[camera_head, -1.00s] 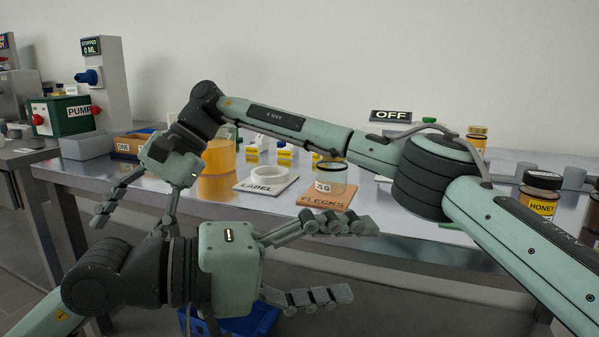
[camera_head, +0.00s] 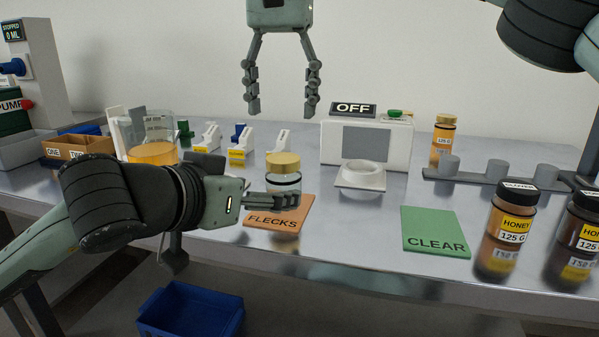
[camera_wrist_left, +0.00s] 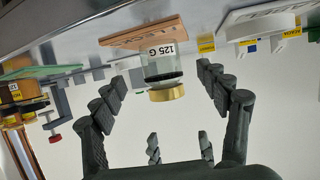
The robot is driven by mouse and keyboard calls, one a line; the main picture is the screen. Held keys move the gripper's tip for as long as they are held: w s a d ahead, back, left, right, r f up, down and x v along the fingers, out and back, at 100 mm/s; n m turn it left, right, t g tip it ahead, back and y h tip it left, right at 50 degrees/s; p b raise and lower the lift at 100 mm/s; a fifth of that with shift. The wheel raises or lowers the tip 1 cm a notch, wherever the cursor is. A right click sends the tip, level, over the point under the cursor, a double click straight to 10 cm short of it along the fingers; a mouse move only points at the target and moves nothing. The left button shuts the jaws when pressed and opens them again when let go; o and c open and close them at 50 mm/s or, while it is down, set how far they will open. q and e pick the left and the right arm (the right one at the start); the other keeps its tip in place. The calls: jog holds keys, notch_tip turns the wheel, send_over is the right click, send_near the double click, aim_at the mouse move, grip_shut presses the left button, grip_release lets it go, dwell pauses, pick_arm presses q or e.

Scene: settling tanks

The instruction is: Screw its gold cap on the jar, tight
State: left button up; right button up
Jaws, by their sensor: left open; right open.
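The clear jar (camera_head: 284,184) stands upright on the orange FLECKS mat (camera_head: 264,222). The gold cap (camera_head: 283,162) sits on top of its mouth; I cannot tell how tightly it is seated. In the left wrist view, which is upside down, the jar (camera_wrist_left: 162,66) shows its 125 G label and the cap (camera_wrist_left: 166,93). My left gripper (camera_head: 284,200) is open at the jar, low on its body; in the wrist view its fingers (camera_wrist_left: 165,78) lie on either side, apart from the glass. My right gripper (camera_head: 281,110) is open and empty, pointing down above the cap.
A white scale (camera_head: 395,146) with an OFF sign stands behind right. A green CLEAR mat (camera_head: 432,228) lies empty to the right, near honey jars (camera_head: 512,211). A beaker of amber liquid (camera_head: 152,150) stands left behind my left arm. A blue bin (camera_head: 190,312) is below the table edge.

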pick_arm(q)
jog(key=shift+a+f, duration=0.1)
pick_arm(e)
jog(key=shift+d, duration=0.15)
pick_arm(q)
jog(key=shift+s, duration=0.15)
pick_arm(e)
jog(key=shift+s+r, duration=0.1)
pick_arm(q)
jog(key=shift+x, duration=3.95)
grip_shut()
